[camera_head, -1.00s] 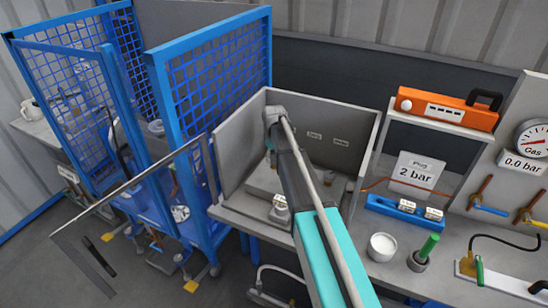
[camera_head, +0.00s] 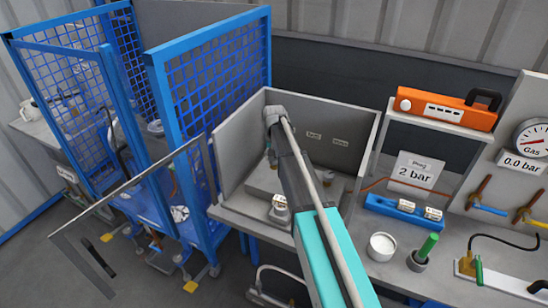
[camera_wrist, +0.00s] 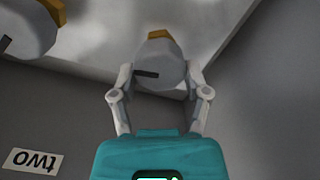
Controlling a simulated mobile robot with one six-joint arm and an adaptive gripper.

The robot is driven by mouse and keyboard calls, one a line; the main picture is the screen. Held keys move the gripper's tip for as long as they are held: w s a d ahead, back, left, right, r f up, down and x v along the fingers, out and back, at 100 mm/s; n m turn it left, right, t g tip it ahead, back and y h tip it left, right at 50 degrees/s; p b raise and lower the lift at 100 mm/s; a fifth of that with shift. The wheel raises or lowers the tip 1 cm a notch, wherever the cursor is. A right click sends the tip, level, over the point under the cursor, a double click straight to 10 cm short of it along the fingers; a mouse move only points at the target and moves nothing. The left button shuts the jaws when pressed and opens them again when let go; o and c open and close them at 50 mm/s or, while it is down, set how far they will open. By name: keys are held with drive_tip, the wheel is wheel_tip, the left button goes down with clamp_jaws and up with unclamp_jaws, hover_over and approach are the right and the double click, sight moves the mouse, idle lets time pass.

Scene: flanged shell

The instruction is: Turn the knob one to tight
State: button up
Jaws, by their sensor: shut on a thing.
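In the wrist view my gripper (camera_wrist: 160,77) is shut on a rounded grey knob (camera_wrist: 158,60). The knob has a black mark on its face and a yellow-orange part at its top, and a finger touches it on each side. I see no label for it; my gripper's teal body covers the area below. In the head view my arm hides the gripper and the held knob inside the grey open-fronted booth (camera_head: 240,206).
A small fitting (camera_head: 280,208) stands left of my arm in the booth, and another (camera_head: 328,177) to its right. The booth walls close in on the sides and back. Blue mesh panels (camera_head: 220,85) stand left. A bench with an orange box (camera_head: 446,108) is right.

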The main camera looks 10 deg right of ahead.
drive_tip(key=shift+m, duration=0.8)
drive_tip(key=o, duration=1.1)
drive_tip(key=shift+o, duration=0.2)
drive_tip(key=shift+n, duration=0.3)
